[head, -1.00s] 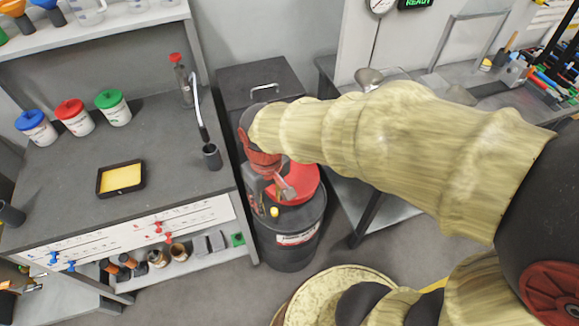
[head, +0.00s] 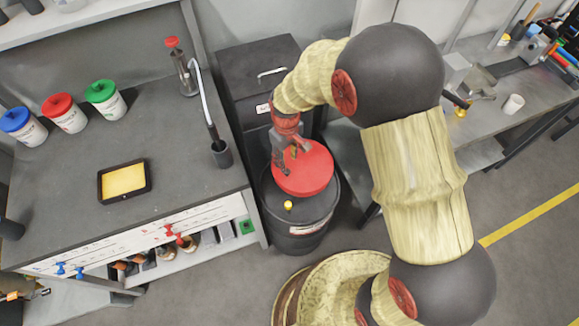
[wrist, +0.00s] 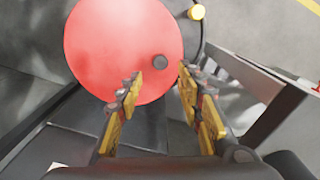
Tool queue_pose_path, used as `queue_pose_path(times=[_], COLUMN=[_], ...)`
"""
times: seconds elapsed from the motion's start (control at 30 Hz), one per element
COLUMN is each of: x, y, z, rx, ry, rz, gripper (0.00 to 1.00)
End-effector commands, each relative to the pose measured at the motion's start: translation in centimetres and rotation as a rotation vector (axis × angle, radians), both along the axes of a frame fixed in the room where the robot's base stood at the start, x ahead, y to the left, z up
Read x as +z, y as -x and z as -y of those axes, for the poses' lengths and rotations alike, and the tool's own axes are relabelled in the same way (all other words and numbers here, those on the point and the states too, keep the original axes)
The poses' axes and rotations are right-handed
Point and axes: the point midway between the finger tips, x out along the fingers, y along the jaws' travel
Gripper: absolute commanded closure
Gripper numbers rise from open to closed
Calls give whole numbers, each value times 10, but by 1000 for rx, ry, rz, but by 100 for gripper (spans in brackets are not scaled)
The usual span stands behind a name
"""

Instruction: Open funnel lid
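The round red funnel lid (head: 313,175) lies flat on top of a dark drum (head: 298,215) and looks closed. It also shows in the wrist view (wrist: 110,40), with a small dark knob (wrist: 159,62) near its edge. My gripper (head: 286,165) is over the lid's left part in the head view. In the wrist view its two fingers (wrist: 158,82) are spread apart, with nothing between them. The knob is just beyond the fingertips, in line with the gap. I cannot tell whether the fingers touch the lid. The gripper hides part of the lid in the head view.
A small yellow cap (head: 288,205) sits on the drum beside the lid. A dark cabinet (head: 250,65) stands behind the drum. A workbench (head: 150,140) is close on the left, another bench (head: 500,120) on the right. Floor is clear at the lower right.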

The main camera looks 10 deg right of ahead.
Motion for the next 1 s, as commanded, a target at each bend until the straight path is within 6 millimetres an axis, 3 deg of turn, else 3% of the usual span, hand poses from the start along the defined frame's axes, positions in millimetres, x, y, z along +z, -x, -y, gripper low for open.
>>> queue_pose_path(times=[0.47,0.77,1.0], x=[-66,-69,-69], y=[0,0,1], z=[0,0,0], rx=[-2,-2,-2], ry=[0,-1,0], rz=[-1,-1,-1], gripper=[63,63,76])
